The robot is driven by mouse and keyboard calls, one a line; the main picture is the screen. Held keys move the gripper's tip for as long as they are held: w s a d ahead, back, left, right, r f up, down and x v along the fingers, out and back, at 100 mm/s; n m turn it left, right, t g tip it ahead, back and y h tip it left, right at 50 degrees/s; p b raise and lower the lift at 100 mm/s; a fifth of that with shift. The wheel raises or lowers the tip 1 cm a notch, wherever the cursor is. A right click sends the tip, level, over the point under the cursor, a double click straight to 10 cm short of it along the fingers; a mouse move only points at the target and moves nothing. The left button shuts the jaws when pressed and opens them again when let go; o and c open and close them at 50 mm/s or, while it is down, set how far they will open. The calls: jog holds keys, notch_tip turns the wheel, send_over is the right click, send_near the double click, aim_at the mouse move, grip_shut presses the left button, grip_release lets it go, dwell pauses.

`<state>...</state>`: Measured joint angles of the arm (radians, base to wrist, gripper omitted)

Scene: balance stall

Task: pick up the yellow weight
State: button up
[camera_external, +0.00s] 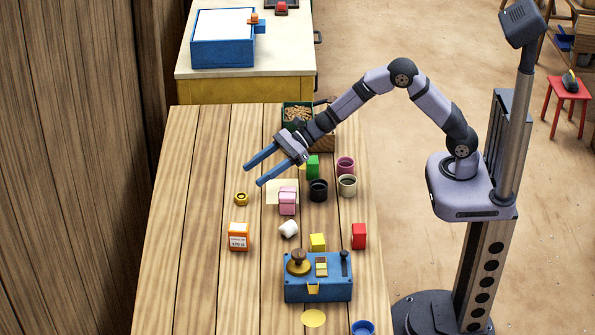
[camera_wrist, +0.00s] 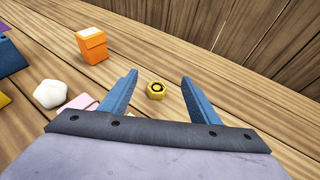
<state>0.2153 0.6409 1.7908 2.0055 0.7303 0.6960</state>
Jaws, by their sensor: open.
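The yellow weight (camera_external: 241,198) is a small brass-yellow piece with a dark ring on top. It sits on the wooden table, left of the pink object. In the wrist view the yellow weight (camera_wrist: 156,90) shows between my two blue fingers, a little beyond them. My gripper (camera_external: 254,174) is open and empty, with its fingers pointing down and left above the table, and it appears higher than the weight. In the wrist view my gripper (camera_wrist: 158,78) has its fingers spread wide. Nothing hides the weight.
An orange box (camera_external: 239,237), a white lump (camera_external: 289,229) and a pink object (camera_external: 287,201) stand near the weight. Black (camera_external: 318,190) and cream (camera_external: 347,186) cups stand to the right. A blue box with a lever (camera_external: 318,289) is nearer the camera. The table's left side is clear.

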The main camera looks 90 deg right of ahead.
aim_at(242, 196)
jog(key=shift+f, duration=2.05)
jog(key=shift+f+p+x, duration=0.15)
jog(key=shift+p+x, duration=0.15)
jog(key=shift+x, duration=1.05)
jog(key=shift+f+p+x, duration=0.2)
jog(key=shift+p+x, duration=0.1)
jog(key=shift+x, duration=1.05)
jog(key=shift+s, duration=0.15)
jog(key=shift+r, duration=0.1)
jog(key=c, duration=1.3)
jog(key=shift+o, duration=0.2)
